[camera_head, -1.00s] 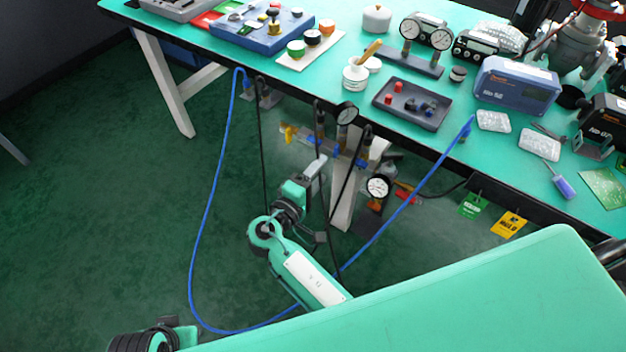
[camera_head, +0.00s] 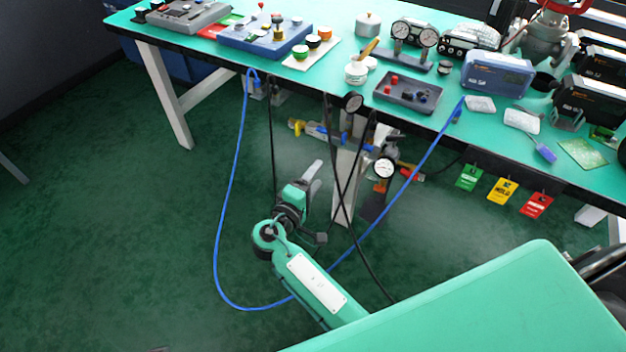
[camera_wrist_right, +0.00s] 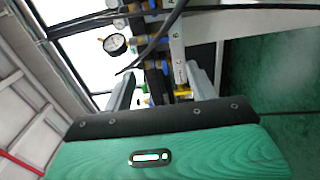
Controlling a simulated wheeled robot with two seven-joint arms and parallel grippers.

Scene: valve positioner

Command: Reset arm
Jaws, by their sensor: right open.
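My right gripper (camera_head: 313,175) is in the middle of the head view, at the end of a green arm, in front of the bench. It hangs lower than the bench top and appears empty. In the right wrist view my right gripper (camera_wrist_right: 160,72) has its two grey fingers apart. Pipework with blue and yellow fittings (camera_wrist_right: 181,90) and a round gauge (camera_wrist_right: 116,44) show beyond them. The fingers do not visibly touch these. My left gripper is not in view.
The green workbench (camera_head: 345,25) spans the back, with instruments and a dark tray (camera_head: 407,92) on it. Gauges (camera_head: 384,167) and piping hang below its front edge. A blue hose (camera_head: 218,240) and black cables loop near my right arm. Coloured tags (camera_head: 502,190) hang at right. The left floor is clear.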

